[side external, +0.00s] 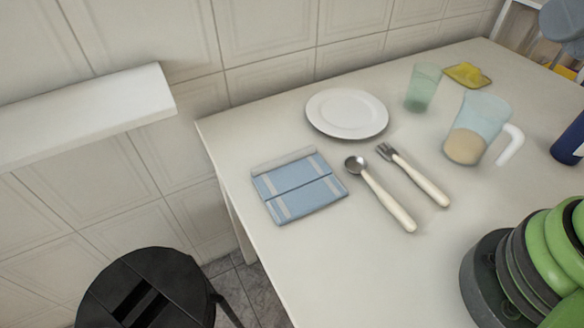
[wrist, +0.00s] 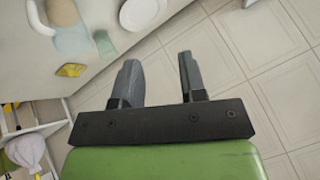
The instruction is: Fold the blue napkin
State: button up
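The blue napkin (side external: 297,187) lies on the white table near its left edge in the side view. It is a flat, roughly rectangular piece with pale stripes and a dark line across its middle. A pale strip runs along its far edge. My gripper (wrist: 158,72) shows in the wrist view with its two grey fingers apart and nothing between them. The wrist view looks past the fingers at the tiled wall. The napkin does not show there. In the side view only green and dark grey links of my arm show at the lower right, away from the napkin.
A spoon (side external: 381,194) and a fork (side external: 415,175) lie right of the napkin. A white plate (side external: 346,113) is behind it. A green glass (side external: 422,87), a jug (side external: 474,130), a yellow item (side external: 467,75) and a blue object (side external: 570,142) stand further right. The front table area is clear.

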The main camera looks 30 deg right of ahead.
jog(key=w+a+r+m+g+y, duration=0.1)
jog(key=w+m, duration=0.1)
jog(key=w, duration=0.3)
jog(key=w+a+r+m+g, duration=0.1)
jog(key=w+r+m+g, duration=0.1)
jog(key=w, duration=0.3)
jog(key=w+a+f+m+g+y, duration=0.1)
jog(key=w+a+f+m+g, duration=0.2)
jog(key=w, duration=0.6)
jog(key=m+g+y, duration=0.2)
jog(key=m+g, duration=0.2)
jog(key=m, duration=0.4)
send_over(285, 157)
jog(key=w+d, duration=0.2)
jog(key=d, duration=0.3)
notch_tip(285, 157, down, 22)
jog(key=f, duration=0.1)
jog(key=shift+w+x, duration=0.2)
jog(key=shift+x, duration=3.9)
jog(key=shift+f, duration=0.15)
